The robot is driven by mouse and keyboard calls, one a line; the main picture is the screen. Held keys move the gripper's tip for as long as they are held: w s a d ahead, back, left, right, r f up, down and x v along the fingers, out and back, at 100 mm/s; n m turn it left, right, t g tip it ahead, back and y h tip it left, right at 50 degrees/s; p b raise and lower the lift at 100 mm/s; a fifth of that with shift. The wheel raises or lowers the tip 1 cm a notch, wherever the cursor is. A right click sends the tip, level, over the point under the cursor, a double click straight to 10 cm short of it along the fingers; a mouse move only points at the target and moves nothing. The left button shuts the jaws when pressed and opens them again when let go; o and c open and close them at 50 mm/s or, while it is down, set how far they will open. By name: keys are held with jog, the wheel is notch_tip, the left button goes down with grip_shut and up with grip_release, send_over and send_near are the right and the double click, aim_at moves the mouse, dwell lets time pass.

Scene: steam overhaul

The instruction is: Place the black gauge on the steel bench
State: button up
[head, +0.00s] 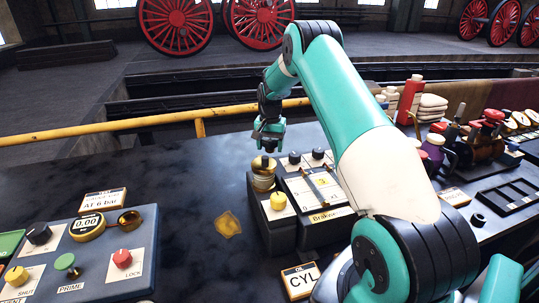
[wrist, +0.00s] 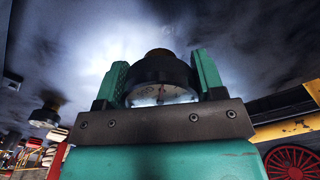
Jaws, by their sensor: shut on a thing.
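My gripper (head: 268,133) is above the dark bench top (head: 185,185), over the back left corner of a dark control box. In the wrist view, the two teal fingers of my gripper (wrist: 160,85) are shut on the black gauge (wrist: 155,70). Its pale dial face shows partly above the gripper's dark plate, and a brass-coloured stem sticks out beyond the black body. In the head view the gauge is small and mostly hidden by the fingers. I cannot tell from its look whether the bench is steel.
A grey panel (head: 100,255) with knobs stands front left. A yellow rail (head: 200,122) runs behind. The bench's left middle is clear.

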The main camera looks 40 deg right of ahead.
jog(key=shift+f+p, duration=0.35)
jog(key=shift+f, duration=1.85)
jog(key=shift+f, duration=0.1)
jog(key=o, duration=1)
